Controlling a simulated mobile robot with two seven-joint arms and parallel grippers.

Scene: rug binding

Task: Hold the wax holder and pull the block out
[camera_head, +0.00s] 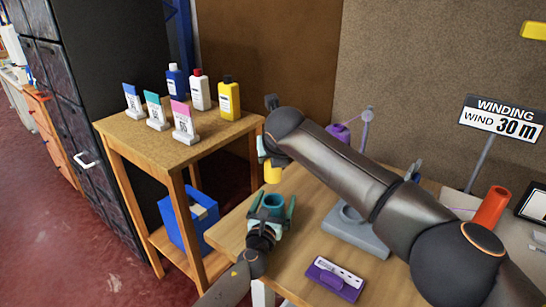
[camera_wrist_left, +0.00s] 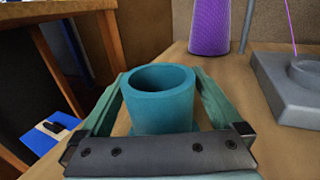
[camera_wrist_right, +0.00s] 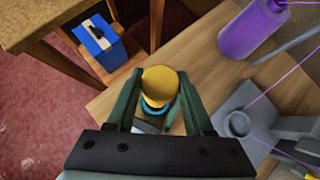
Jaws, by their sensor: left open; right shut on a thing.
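The wax holder (camera_head: 273,203), a teal hollow cup, stands upright on the wooden table near its left edge. In the left wrist view the holder (camera_wrist_left: 158,95) sits between the fingers of my left gripper (camera_head: 270,208), which is open around it. The yellow block (camera_head: 272,174) is above the holder, apart from it in the head view. My right gripper (camera_head: 268,152) is shut on the block, which also shows between its fingers in the right wrist view (camera_wrist_right: 160,84). Part of the holder (camera_wrist_right: 156,109) shows under the block there. My right forearm hides some of the table.
A grey stand (camera_head: 357,232) and a purple spool (camera_wrist_left: 208,28) are right of the holder. A purple box (camera_head: 334,278) lies at the front, an orange cylinder (camera_head: 490,207) at right. A side table (camera_head: 150,128) with bottles and cards stands at left.

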